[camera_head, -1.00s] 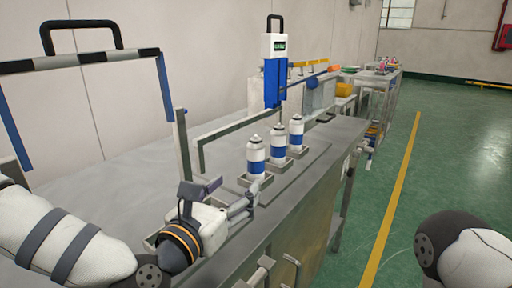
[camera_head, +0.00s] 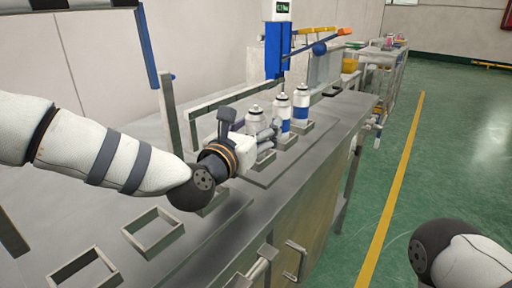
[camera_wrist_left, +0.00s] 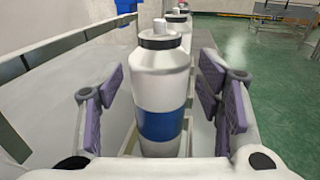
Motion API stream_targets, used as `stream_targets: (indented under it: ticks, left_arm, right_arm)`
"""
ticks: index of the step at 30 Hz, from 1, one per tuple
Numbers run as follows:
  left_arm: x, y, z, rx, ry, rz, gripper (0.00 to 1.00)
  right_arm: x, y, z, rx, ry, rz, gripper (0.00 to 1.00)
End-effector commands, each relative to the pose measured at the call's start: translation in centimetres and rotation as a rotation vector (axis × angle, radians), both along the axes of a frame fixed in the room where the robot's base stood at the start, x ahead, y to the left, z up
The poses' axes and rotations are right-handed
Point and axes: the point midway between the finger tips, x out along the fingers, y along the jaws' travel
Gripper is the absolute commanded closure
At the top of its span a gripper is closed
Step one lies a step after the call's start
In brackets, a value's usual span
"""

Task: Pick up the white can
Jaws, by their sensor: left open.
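Three white cans with blue bands stand upright in a row on the metal bench. In the head view the nearest can (camera_head: 254,118) is partly hidden behind my left gripper (camera_head: 262,138). The middle can (camera_head: 281,116) and the farthest can (camera_head: 300,106) stand behind it. In the left wrist view the nearest can (camera_wrist_left: 160,90) is between the purple-padded fingers of my left gripper (camera_wrist_left: 162,105), with a gap on both sides. The left gripper is open. The right gripper is out of view; only part of my right arm shows.
Empty square holders (camera_head: 153,232) sit on the near part of the bench (camera_head: 110,215). A blue and white machine (camera_head: 277,45) stands behind the cans. A metal frame bar (camera_head: 222,97) runs left of them. Green floor with a yellow line lies to the right.

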Motion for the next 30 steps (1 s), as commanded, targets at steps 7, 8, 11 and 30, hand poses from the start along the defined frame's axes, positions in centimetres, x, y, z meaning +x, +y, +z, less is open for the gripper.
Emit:
stream_targets:
  ticks: [7,8,11,30]
  left_arm:
    - [-0.1,0.0,0.3,0.000,-0.003,0.000,0.67]
    - [-0.1,0.0,0.3,0.000,-0.003,0.000,0.74]
    - [-0.1,0.0,0.2,0.000,-0.002,0.000,0.96]
    - [-3.1,-1.0,7.7,-0.002,-0.012,-0.003,0.97]
  right_arm:
    - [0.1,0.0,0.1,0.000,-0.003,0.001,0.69]
    - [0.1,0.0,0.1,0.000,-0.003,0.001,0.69]
    - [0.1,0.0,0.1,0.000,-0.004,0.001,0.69]
    - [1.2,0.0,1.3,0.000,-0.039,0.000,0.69]
